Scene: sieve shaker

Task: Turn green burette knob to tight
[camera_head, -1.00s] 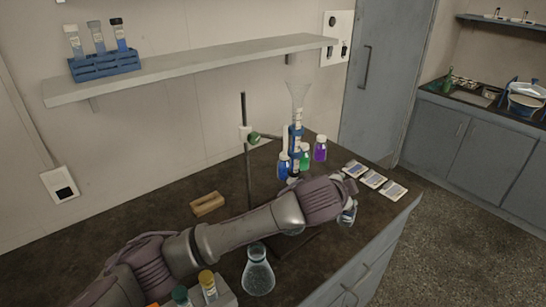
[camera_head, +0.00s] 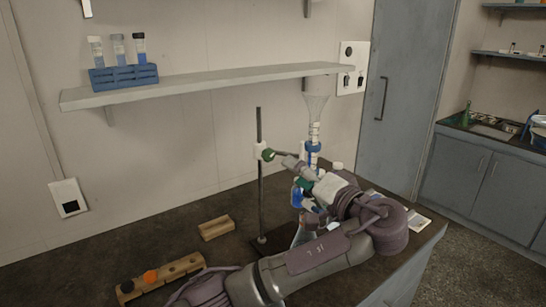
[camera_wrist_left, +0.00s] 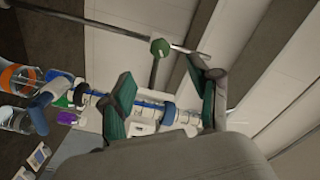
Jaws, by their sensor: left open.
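The green knob (camera_head: 267,154) sits on a white clamp on the upright metal rod (camera_head: 260,185). The clear burette (camera_head: 315,108), with blue clamp parts, stands to the right of it. My left gripper (camera_head: 298,173) is open, just right of and below the knob in the head view. In the left wrist view the green knob (camera_wrist_left: 160,47) shows beyond the fingertips, between the two green-padded fingers (camera_wrist_left: 166,82). The burette (camera_wrist_left: 150,104) crosses the picture behind the fingers. I see no contact with the knob. My right gripper is not in view.
A conical flask (camera_head: 301,236) is partly hidden by my arm. A wooden block (camera_head: 216,228) and a wooden rack (camera_head: 180,272) lie left on the bench. A shelf (camera_head: 215,84) runs above.

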